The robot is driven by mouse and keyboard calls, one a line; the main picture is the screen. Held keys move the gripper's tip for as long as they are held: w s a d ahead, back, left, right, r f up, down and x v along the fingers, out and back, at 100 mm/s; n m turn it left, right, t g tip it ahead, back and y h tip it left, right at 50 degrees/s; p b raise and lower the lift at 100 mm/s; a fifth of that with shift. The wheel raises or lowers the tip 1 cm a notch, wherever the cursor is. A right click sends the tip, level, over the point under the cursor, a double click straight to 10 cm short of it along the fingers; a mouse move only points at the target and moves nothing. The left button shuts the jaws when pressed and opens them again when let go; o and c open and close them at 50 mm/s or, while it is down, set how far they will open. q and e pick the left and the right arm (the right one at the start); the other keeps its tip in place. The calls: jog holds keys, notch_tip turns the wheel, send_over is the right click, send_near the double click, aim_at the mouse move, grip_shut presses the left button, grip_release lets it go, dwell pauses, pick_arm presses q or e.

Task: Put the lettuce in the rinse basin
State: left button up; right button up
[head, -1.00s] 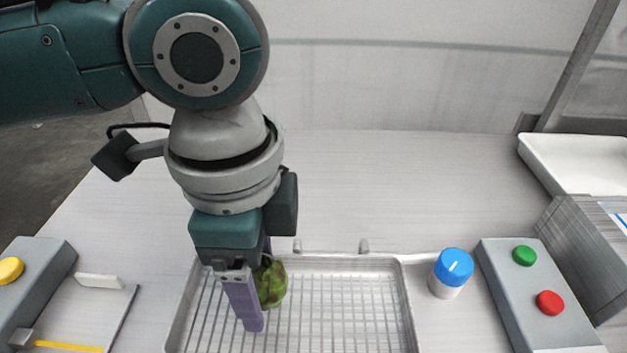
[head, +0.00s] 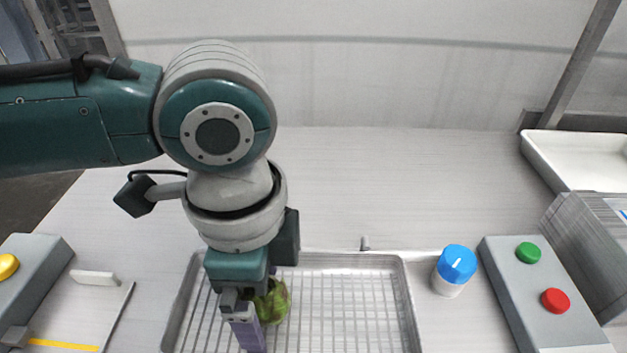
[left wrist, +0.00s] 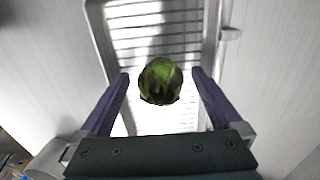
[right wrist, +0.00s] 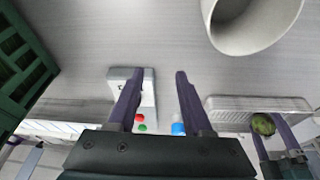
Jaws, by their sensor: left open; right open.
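The lettuce (head: 273,300) is a small green head over the left part of a metal tray with a wire grid (head: 345,310). My left gripper (left wrist: 160,80) is open around it, one purple finger on each side. In the left wrist view the lettuce (left wrist: 160,82) shows a gap to both fingers. Whether it touches the grid I cannot tell. My right gripper (right wrist: 157,80) is open and empty. The right wrist view also shows the lettuce (right wrist: 263,124) by my left fingers. A white round vessel (right wrist: 250,25) is at its top; I cannot tell if it is the rinse basin.
A blue-capped jar (head: 455,268) stands right of the tray, beside a grey box with green and red buttons (head: 545,285). A white shallow tray (head: 575,165) is at the back right. A yellow-button box (head: 35,280) is at the left. The counter behind is clear.

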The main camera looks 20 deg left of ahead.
pick_arm(q)
notch_tip(320, 180, up, 12)
jog(key=shift+p, duration=1.1)
jog(key=s+d+f+n+t+h, duration=0.2)
jog(key=s+d+n+h, duration=0.2)
jog(key=d, duration=0.3)
jog(key=s+a+f+n+y, duration=0.1)
jog(key=s+a+n+y, duration=0.1)
jog(key=a, duration=0.4)
jog(key=s+a+f+n+t+y, duration=0.1)
jog(key=s+a+f+n, duration=0.1)
jog(key=s+a+n, duration=0.3)
jog(key=shift+s+a+f+n+t+y, duration=0.2)
jog(key=shift+a+f+n+t+y, duration=0.15)
jog(key=shift+a+n, duration=0.75)
pick_arm(e)
notch_tip(320, 180, up, 2)
jog(key=shift+r, duration=0.1)
pick_arm(q)
jog(key=shift+a, duration=0.1)
pick_arm(e)
jog(key=shift+o, duration=0.2)
